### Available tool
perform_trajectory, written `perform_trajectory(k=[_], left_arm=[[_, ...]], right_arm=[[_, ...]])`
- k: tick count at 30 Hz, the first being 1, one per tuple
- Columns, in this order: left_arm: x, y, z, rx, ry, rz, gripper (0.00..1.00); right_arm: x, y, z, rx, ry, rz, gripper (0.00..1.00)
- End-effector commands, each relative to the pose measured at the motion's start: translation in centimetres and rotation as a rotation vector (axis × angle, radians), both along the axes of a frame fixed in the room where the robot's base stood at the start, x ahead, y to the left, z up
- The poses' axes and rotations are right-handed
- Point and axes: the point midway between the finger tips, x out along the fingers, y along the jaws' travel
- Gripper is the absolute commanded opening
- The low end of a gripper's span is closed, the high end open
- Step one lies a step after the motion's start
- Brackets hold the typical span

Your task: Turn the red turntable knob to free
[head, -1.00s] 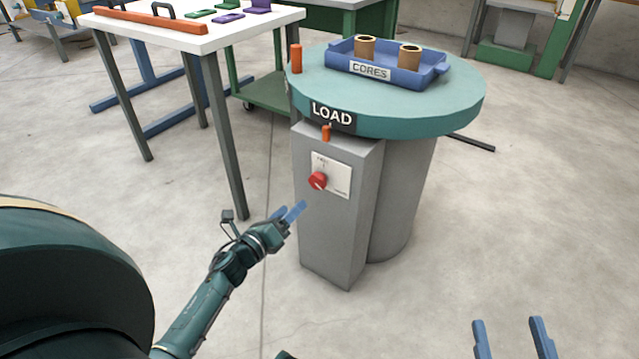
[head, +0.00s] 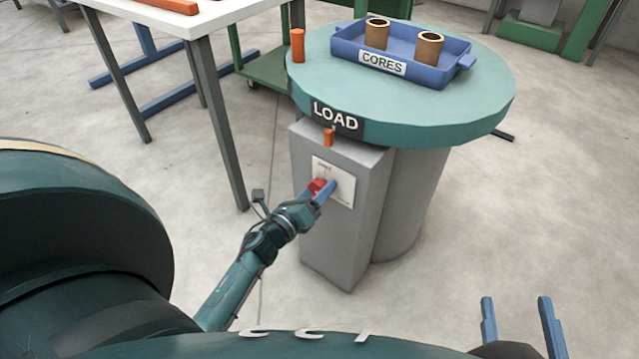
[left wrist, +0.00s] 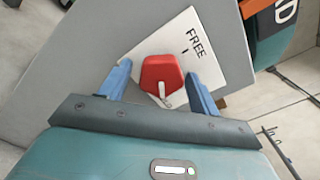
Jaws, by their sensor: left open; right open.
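The red knob (head: 318,186) sits on a white plate (head: 345,190) on the front of the grey pedestal under the turntable. In the left wrist view the red knob (left wrist: 162,76) has a light pointer mark, and the word FREE is printed on the plate (left wrist: 205,62). The pointer mark faces away from FREE. My left gripper (head: 322,190) is open at the knob. In the left wrist view its blue fingers (left wrist: 158,85) stand on either side of the knob, with visible gaps. My right gripper (head: 517,325) is open and empty at the lower right.
The teal turntable (head: 420,110) carries a blue CORES tray (head: 400,62) with two tan cores. An orange peg (head: 297,46) stands on its rim, and another orange piece (head: 328,137) is below the LOAD sign. A white table (head: 215,14) is at upper left.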

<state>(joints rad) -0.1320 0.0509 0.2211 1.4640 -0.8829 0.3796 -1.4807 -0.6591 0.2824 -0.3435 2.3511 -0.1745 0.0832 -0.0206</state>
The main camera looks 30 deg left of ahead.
Motion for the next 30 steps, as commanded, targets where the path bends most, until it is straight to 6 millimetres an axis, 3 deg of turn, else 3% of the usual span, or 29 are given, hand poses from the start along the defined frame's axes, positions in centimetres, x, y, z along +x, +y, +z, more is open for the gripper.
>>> perform_trajectory(k=[8, 25, 30], left_arm=[[-0.01, -0.06, -0.01, 0.0, 0.0, 0.0, 0.62], [0.01, -0.04, 0.02, 0.0, 0.0, 0.0, 0.18], [0.02, -0.03, 0.05, -0.008, 0.0, -0.001, 0.18]], right_arm=[[-0.19, -0.03, -0.31, 0.0, 0.011, -0.002, 0.53], [-0.13, -0.04, -0.27, 0.001, 0.009, -0.003, 0.53], [0.01, -0.03, -0.05, 0.001, 0.002, -0.003, 0.53]])
